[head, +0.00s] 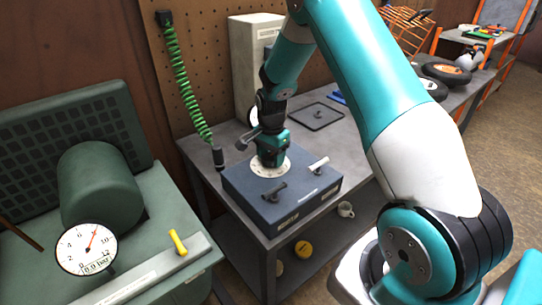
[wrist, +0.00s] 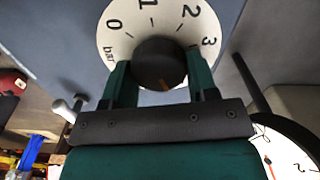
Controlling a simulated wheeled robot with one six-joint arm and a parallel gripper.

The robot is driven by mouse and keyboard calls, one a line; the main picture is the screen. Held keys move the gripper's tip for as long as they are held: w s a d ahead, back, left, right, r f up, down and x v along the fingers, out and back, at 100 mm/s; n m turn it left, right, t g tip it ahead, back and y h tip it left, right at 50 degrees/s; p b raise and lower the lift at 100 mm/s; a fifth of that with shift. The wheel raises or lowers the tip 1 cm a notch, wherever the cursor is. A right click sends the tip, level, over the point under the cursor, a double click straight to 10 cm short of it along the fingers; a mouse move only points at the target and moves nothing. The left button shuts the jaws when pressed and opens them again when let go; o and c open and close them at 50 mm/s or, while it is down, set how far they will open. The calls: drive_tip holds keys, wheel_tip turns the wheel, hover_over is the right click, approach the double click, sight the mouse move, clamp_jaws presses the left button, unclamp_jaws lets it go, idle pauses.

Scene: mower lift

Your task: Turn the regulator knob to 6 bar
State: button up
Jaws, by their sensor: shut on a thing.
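The regulator knob (wrist: 158,60) is black and round, with an orange mark at its edge pointing toward my gripper's palm. It sits on a white dial (wrist: 118,35) marked 0, 1, 2, 3 and "bar"; the lower part of the dial is hidden. My gripper (wrist: 161,72) is shut on the knob, one finger on each side. In the head view my gripper (head: 271,158) points down at the dial (head: 257,169) on top of the dark blue box (head: 300,185), and hides the knob. A round gauge (head: 75,243) at the left has a red needle pointing up and slightly right.
Two levers, one pale-ended (head: 319,164) and one dark (head: 275,192), stand on the box near the dial. A green coiled hose (head: 184,75) hangs left of my arm. A yellow handle (head: 178,243) and a green tank (head: 98,185) are on the left bench.

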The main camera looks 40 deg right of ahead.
sight(272, 156)
drive_tip(key=m, duration=0.6)
drive_tip(key=shift+r, duration=0.1)
idle(0.5)
drive_tip(key=o, duration=0.9)
drive_tip(key=shift+s, duration=0.1)
wheel_tip(272, 156, up, 17)
drive_tip(key=shift+r+b, duration=0.2)
drive_tip(key=shift+b, duration=0.85)
